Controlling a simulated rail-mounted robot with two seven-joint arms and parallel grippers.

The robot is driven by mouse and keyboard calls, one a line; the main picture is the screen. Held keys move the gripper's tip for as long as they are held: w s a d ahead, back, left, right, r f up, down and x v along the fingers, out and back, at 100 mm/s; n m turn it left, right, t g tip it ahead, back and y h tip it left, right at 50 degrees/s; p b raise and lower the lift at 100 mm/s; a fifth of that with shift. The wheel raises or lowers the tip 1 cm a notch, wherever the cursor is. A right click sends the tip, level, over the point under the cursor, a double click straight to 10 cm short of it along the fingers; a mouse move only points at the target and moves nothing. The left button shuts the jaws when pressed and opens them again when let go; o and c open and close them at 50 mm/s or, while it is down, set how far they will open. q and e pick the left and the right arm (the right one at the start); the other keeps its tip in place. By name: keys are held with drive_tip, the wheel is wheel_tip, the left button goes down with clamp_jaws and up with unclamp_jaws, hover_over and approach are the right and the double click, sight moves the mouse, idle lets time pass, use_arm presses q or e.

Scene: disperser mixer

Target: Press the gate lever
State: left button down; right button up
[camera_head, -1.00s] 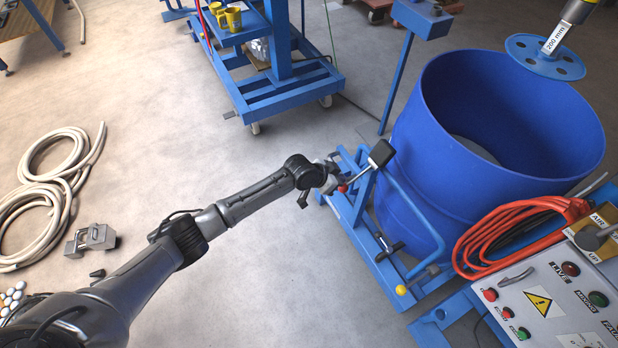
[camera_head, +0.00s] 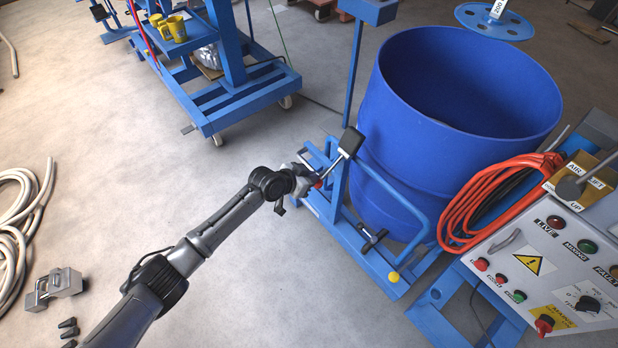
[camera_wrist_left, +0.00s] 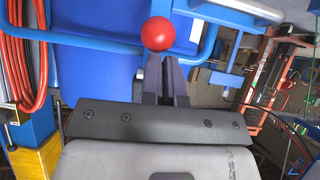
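A red ball knob (camera_wrist_left: 158,33) shows in the left wrist view, just beyond the fingertips of my left gripper (camera_wrist_left: 163,72). The fingers are close together, with no clear gap. The knob's stem is hidden, and I cannot tell whether the fingers touch the knob. In the head view my left gripper (camera_head: 308,178) is at the blue gate frame (camera_head: 338,187) before the drum, and a little of the red knob (camera_head: 318,184) shows beside it. A lever with a black pad (camera_head: 351,141) on a metal stem rises just beyond. My right gripper is out of view.
The big blue drum (camera_head: 400,130) stands behind the frame. A black T-handle (camera_head: 372,238) and yellow ball (camera_head: 393,277) sit low on it. Right are a coiled orange hose (camera_head: 465,205) and control panel (camera_head: 545,250).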

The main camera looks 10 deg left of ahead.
use_arm(q)
drive_tip(key=shift+s+f, duration=0.15)
drive_tip(key=shift+f, duration=0.2)
drive_tip(key=s+a+r+p, duration=0.5)
drive_tip(key=a+r+p, duration=0.1)
drive_tip(key=r, duration=0.4)
drive_tip(key=shift+s+r+p, duration=0.25)
drive_tip(key=shift+s+p, duration=0.1)
drive_tip(key=shift+p, duration=0.4)
